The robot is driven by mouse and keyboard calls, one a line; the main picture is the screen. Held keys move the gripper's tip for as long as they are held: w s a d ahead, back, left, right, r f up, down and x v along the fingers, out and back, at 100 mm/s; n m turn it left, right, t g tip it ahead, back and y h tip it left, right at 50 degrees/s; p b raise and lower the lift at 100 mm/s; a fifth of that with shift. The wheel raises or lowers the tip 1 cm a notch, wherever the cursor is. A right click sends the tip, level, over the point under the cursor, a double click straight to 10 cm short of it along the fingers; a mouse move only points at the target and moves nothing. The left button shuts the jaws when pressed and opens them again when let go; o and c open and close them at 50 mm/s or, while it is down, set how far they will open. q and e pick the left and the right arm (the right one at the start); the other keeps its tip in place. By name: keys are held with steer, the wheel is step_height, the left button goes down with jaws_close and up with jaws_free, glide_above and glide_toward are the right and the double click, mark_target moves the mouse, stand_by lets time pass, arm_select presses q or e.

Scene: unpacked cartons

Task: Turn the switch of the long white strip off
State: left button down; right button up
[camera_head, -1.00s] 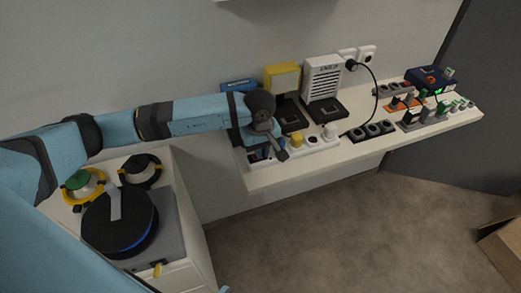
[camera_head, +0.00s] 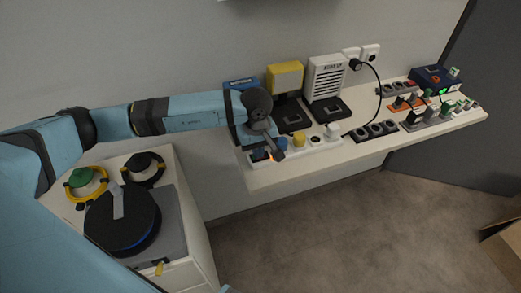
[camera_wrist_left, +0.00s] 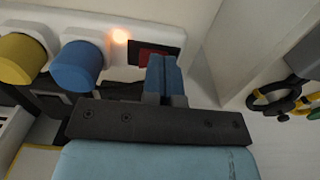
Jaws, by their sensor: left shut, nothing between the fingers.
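The long white strip (camera_head: 316,142) lies along the front of the shelf, with a blue plug, a yellow plug (camera_head: 299,140) and a white plug in it. In the left wrist view the strip (camera_wrist_left: 110,20) crosses the top, with the yellow plug (camera_wrist_left: 20,58) and blue plug (camera_wrist_left: 77,66). An orange lamp (camera_wrist_left: 120,36) glows beside a dark red switch (camera_wrist_left: 155,57) at the strip's end. My left gripper (camera_head: 279,155) is shut and empty. Its fingertips (camera_wrist_left: 165,62) are over the switch and partly hide it; I cannot tell whether they touch.
Black square-topped items stand behind the strip, before a yellow box (camera_head: 285,76) and a white vented box (camera_head: 324,78). A black strip (camera_head: 376,131) and more strips lie to the right. A cabinet with a black round pan-like object (camera_head: 122,220) stands at left.

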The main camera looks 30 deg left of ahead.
arm_select(q)
step_height(320, 180, up, 14)
steer(key=shift+d+f, duration=0.15)
steer(key=shift+f, duration=0.1)
steer(key=shift+w, duration=0.1)
